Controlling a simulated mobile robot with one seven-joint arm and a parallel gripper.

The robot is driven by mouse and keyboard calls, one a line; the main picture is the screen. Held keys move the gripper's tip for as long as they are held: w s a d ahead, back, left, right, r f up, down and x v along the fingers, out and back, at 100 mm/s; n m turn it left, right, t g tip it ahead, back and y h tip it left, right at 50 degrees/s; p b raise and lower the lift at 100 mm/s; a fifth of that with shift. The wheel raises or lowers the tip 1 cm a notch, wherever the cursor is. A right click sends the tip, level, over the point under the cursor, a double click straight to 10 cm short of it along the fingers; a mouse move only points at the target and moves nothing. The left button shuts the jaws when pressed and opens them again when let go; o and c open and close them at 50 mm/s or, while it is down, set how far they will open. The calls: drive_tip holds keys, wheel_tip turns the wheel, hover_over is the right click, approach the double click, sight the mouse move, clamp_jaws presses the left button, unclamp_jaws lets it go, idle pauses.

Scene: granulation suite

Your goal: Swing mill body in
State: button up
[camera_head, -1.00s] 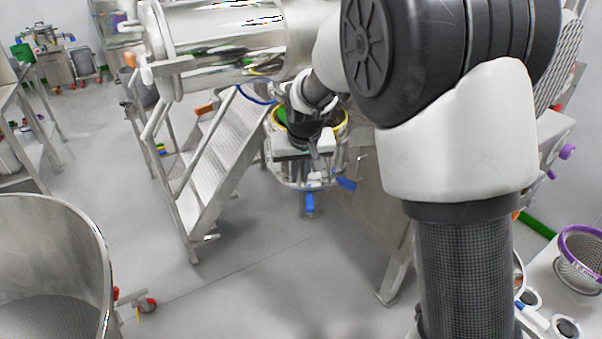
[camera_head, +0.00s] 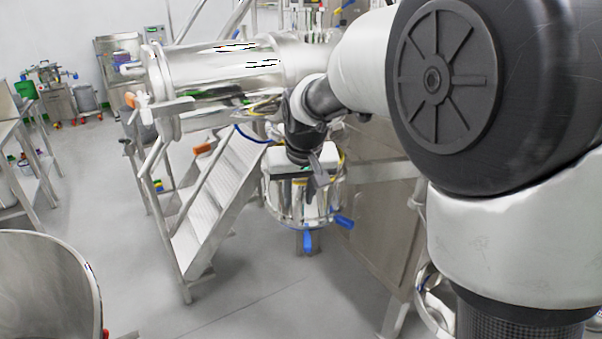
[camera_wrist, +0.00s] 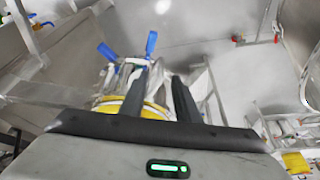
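The mill body appears to be the round steel unit (camera_head: 290,208) with blue handles, below the large horizontal steel cylinder in the head view. In the wrist view its yellow ring (camera_wrist: 112,104) and blue handles (camera_wrist: 106,52) show beyond my fingers. My gripper (camera_head: 320,178) points down at the top of this unit and overlaps it in the picture. In the wrist view the two dark fingers (camera_wrist: 161,76) stand apart, with the yellow ring and pale metal seen between them. I cannot tell whether they touch the unit. My wrist hides part of its top.
A horizontal steel cylinder (camera_head: 225,85) lies close left of my forearm. Metal steps (camera_head: 215,190) stand left of the unit, and a steel cabinet (camera_head: 375,225) to its right. A large steel bowl (camera_head: 45,285) is at front left. The floor (camera_head: 270,300) between is clear.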

drive_tip(key=v, duration=0.9)
drive_tip(key=shift+r, duration=0.3)
drive_tip(key=shift+s+a+f, duration=0.1)
drive_tip(key=shift+a, duration=0.05)
